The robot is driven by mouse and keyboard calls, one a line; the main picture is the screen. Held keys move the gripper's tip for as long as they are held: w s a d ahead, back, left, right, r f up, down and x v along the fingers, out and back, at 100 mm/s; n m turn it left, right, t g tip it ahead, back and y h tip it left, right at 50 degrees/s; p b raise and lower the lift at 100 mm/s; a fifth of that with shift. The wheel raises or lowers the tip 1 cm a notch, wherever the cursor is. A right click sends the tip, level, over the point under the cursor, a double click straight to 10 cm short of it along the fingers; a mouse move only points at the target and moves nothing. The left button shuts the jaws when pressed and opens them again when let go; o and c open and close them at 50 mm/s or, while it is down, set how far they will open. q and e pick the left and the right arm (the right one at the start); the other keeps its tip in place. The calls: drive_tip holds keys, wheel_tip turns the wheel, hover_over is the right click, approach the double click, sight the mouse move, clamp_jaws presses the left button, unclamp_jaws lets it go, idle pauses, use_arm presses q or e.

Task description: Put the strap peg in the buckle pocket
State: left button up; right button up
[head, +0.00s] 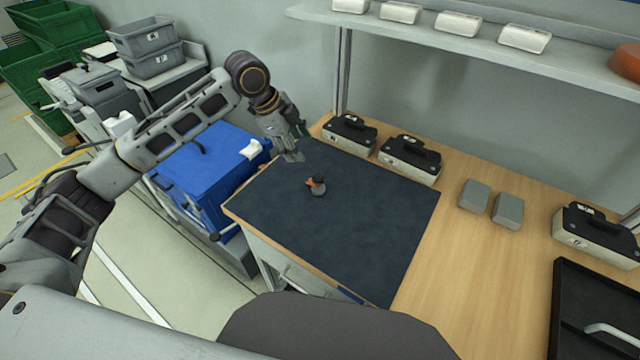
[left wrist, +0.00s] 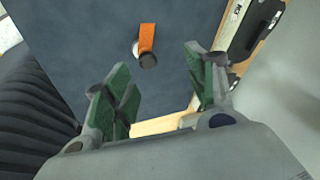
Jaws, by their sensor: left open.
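A short orange strap (left wrist: 147,38) with a dark round peg (left wrist: 148,60) at one end lies on the dark mat in the left wrist view. A pale rounded piece, perhaps the buckle, shows partly beside the strap; its pocket cannot be made out. In the head view, the orange strap (head: 314,183) and a grey piece (head: 319,191) form one small cluster on the mat. My left gripper (head: 293,154) is open and empty above the mat's far left corner, apart from the cluster. Its green-padded fingers (left wrist: 160,75) are spread in the wrist view. My right gripper is not in view.
The dark mat (head: 360,220) is otherwise clear. Black-topped cases (head: 349,134) stand along the bench's back edge, with two grey blocks (head: 474,195) to the right. A black tray (head: 590,310) lies at the front right. A blue crate (head: 205,170) stands left of the bench.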

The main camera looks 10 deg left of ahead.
sight(315, 176)
use_arm(q)
drive_tip(key=shift+s+d+f+n+g+h, duration=0.15)
drive_tip(key=shift+s+n, duration=0.2)
drive_tip(key=shift+n, duration=0.5)
drive_tip(key=shift+s+d+r+n+g+h, duration=0.1)
drive_tip(key=shift+s+n+g, duration=0.2)
drive_tip(key=shift+n, duration=0.6)
drive_tip(key=shift+s+d+f+n+g+h, duration=0.1)
drive_tip(key=shift+s+n, duration=0.3)
drive_tip(key=shift+n, duration=0.45)
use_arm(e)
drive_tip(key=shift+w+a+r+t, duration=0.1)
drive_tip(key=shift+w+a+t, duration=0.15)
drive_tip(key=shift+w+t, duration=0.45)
use_arm(q)
drive_tip(key=shift+a, duration=0.1)
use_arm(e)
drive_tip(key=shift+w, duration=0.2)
use_arm(q)
drive_tip(key=shift+x, duration=4.3)
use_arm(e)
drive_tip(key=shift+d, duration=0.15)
